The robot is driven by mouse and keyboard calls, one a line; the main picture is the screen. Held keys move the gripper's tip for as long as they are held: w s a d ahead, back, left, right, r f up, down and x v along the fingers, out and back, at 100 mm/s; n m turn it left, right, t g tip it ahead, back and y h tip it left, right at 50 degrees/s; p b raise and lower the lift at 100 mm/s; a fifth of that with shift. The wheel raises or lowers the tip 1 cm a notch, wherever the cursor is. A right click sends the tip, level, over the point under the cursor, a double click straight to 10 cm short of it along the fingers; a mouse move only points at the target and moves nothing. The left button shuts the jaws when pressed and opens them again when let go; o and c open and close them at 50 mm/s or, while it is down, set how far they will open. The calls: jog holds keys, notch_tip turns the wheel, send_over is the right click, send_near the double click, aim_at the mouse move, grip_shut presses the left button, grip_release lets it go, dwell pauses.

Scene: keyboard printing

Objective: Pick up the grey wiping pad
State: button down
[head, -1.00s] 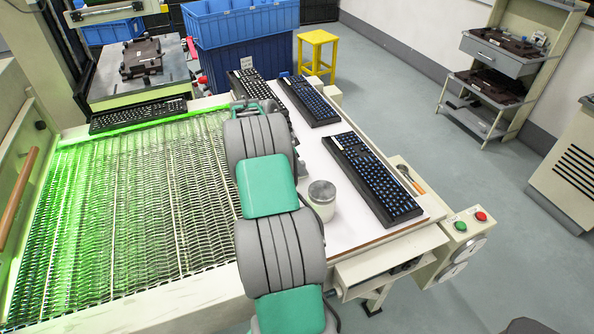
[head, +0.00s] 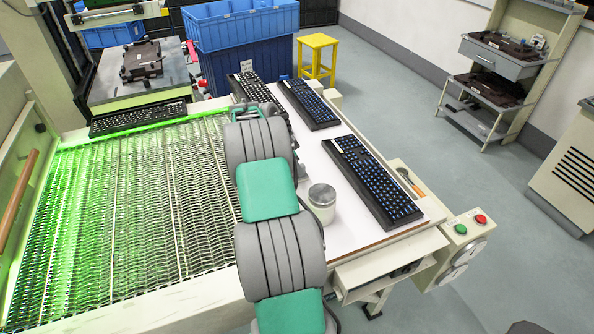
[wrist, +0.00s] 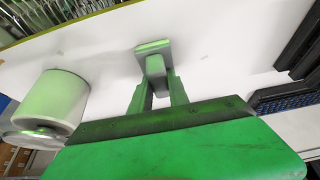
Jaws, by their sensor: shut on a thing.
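The grey wiping pad (wrist: 151,48) shows in the wrist view as a small flat block with a raised grip on the white table top (wrist: 215,50). My gripper (wrist: 157,90) is shut on that grip, with one finger on each side of it. I cannot tell whether the pad touches the table or is held just above it. In the head view my arm hides the pad and the gripper.
A white jar with a metal lid (head: 321,203) stands on the table near my arm. Several black keyboards, one near the right edge (head: 372,183), lie on the table. The green-lit mesh conveyor (head: 130,200) is at left. A yellow stool (head: 317,55) stands behind.

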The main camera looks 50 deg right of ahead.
jog(key=shift+r, duration=0.6)
jog(key=s+a+r+b, duration=0.2)
jog(key=a+r+b, duration=0.1)
jog(key=a+r, duration=0.8)
jog(key=a, duration=0.3)
jog(key=shift+s+r, duration=0.2)
jog(key=shift+r, duration=0.2)
jog(key=shift+d, duration=0.1)
jog(key=c, duration=1.9)
grip_release()
grip_shut()
